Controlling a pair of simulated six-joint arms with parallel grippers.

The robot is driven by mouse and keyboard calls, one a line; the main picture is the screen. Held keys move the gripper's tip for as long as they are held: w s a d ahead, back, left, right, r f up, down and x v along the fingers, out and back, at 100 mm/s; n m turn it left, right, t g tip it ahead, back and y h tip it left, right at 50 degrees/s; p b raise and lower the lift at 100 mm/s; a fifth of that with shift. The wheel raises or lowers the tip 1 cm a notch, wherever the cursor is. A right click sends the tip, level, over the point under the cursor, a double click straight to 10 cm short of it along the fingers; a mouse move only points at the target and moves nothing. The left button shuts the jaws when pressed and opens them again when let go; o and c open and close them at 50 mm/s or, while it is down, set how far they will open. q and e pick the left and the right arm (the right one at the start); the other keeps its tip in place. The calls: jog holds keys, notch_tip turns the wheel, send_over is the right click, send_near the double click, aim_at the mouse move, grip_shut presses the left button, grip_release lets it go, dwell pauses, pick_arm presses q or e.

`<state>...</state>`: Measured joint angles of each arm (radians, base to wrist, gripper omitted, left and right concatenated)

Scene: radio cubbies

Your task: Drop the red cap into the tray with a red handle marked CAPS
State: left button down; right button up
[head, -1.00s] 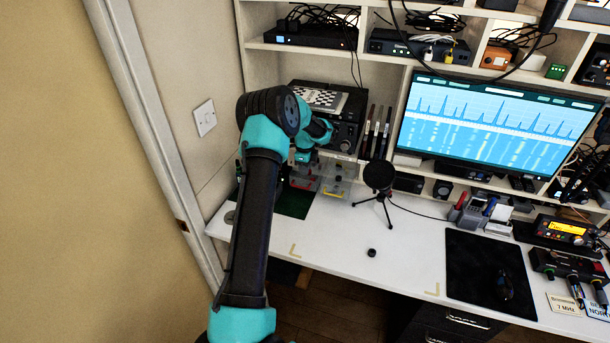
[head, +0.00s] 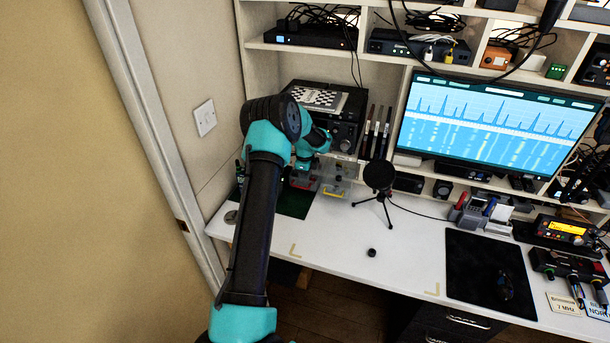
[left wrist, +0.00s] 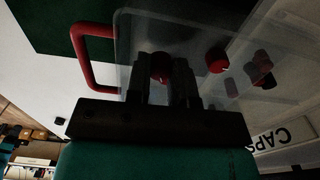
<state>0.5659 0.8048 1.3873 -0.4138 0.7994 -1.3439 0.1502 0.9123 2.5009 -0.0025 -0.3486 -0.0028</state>
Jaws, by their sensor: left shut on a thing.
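The clear tray with a red handle (left wrist: 82,50) shows below my left gripper in the left wrist view, with its CAPS label (left wrist: 282,136) at the lower right. In the head view its red handle (head: 303,184) is at the left back of the desk. My left gripper (left wrist: 170,72) is shut on a red cap (left wrist: 160,67) over the tray. The fingers partly hide this cap. Another red cap (left wrist: 217,60) and dark red pieces (left wrist: 262,72) show farther right in the tray. In the head view my arm hides most of the gripper (head: 305,168). My right gripper is not in view.
A clear tray with a yellow handle (head: 334,194) stands right of the red-handled one. A black microphone on a tripod (head: 378,176) is farther right. A black radio (head: 340,125) stands behind. A small black knob (head: 371,253) lies on the otherwise clear desk front.

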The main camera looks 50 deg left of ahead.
pick_arm(q)
jog(key=shift+f, duration=0.4)
jog(key=c, duration=1.3)
grip_release()
jog(key=shift+f, duration=0.1)
jog(key=shift+r, duration=3.45)
